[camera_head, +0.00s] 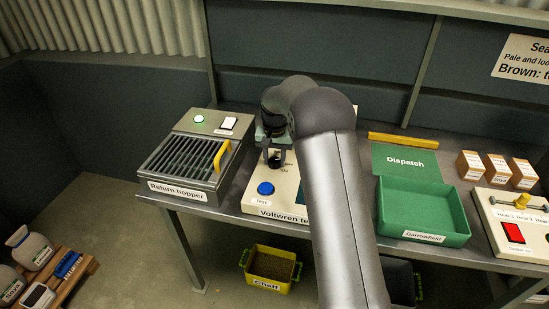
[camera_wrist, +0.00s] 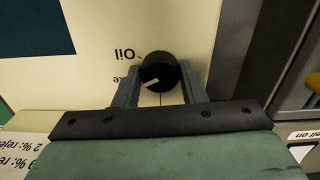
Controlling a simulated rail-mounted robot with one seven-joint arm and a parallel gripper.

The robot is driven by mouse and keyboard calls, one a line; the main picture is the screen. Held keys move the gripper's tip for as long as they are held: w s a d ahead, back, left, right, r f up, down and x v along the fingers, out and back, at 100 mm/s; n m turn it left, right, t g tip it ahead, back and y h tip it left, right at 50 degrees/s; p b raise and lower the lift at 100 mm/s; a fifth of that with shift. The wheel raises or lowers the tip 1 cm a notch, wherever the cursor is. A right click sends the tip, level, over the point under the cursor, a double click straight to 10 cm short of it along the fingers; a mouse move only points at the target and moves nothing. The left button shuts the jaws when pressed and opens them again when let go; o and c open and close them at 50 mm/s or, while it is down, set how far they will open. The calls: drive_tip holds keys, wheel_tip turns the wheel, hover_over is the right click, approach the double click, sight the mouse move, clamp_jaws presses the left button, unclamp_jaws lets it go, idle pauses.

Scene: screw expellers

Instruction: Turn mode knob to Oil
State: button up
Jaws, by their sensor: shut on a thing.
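The mode knob (camera_wrist: 159,68) is round and black with a white pointer mark, in the middle of the wrist view. The mark points left and slightly down, nearer the partly hidden "Cake" label (camera_wrist: 128,80) than the upside-down "Oil" label (camera_wrist: 124,54). My gripper (camera_wrist: 161,75) has one finger on each side of the knob and is shut on it.
A blue Test button (camera_head: 265,188) is at the tester's front left. The return hopper (camera_head: 190,155) with a yellow handle stands close on the left. A green Dispatch tray (camera_head: 421,236) is to the right, with several small boxes (camera_head: 497,168) beyond it.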

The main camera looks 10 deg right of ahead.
sight(275, 160)
drive_tip(key=m, duration=0.5)
drive_tip(key=shift+m, duration=0.3)
drive_tip(key=m+p, duration=0.1)
drive_tip(key=m, duration=0.4)
drive_tip(key=shift+m, duration=0.3)
idle(0.3)
drive_tip(key=o, duration=1)
drive_tip(key=shift+r, duration=0.15)
wheel_tip(275, 160, up, 17)
drive_tip(key=shift+r, duration=0.1)
